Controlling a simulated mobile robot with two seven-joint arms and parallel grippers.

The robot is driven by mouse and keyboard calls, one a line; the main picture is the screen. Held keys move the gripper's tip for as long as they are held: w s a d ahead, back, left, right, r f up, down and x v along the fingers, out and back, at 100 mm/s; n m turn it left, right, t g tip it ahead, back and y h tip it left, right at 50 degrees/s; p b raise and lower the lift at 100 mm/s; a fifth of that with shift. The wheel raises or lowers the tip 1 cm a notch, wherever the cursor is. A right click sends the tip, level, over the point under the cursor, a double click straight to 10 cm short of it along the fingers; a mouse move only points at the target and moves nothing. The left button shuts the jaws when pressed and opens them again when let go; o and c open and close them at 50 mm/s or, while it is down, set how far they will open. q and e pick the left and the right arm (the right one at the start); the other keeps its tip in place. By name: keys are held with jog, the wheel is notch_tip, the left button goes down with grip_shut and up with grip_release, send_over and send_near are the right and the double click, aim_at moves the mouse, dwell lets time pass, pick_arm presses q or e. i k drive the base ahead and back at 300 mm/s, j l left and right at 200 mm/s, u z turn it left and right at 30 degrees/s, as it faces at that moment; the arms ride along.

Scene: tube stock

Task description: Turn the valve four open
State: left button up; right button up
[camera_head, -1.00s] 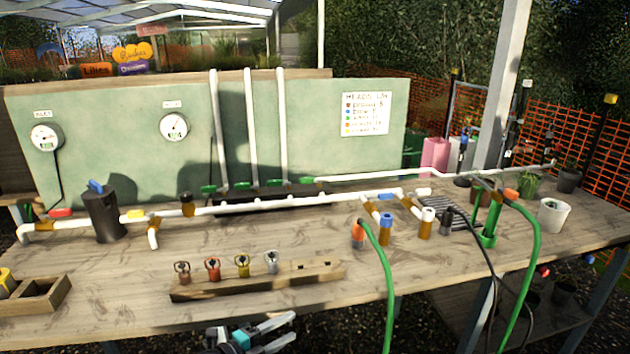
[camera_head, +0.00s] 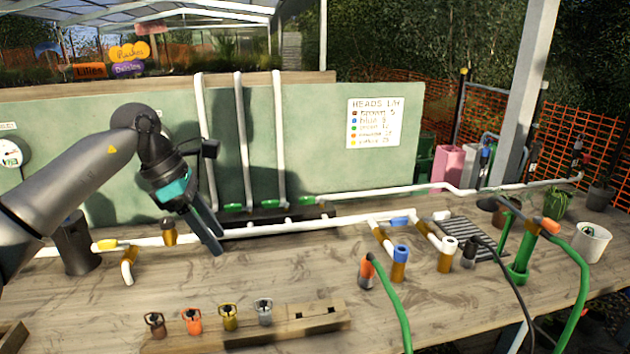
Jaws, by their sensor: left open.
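Several small green valves sit in a row at the foot of the white upright pipes on the green board. Visible ones are a left valve (camera_head: 232,207), a middle valve (camera_head: 269,203) and a right valve (camera_head: 306,201), the last joined to the long white pipe running right. No number can be read on them, so I cannot tell which is valve four. My left gripper (camera_head: 218,243) is open and empty, pointing down in front of the horizontal white pipe, left of the visible valves. My right gripper is out of view.
A horizontal white manifold pipe (camera_head: 345,219) crosses the table (camera_head: 200,285). A wooden block (camera_head: 318,325) with several coloured heads stands in front. Upright fittings and green hoses (camera_head: 398,318) stand to the right. A lettered sign (camera_head: 374,123) hangs on the board.

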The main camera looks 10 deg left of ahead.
aim_at(304, 201)
jog(key=i, duration=1.35)
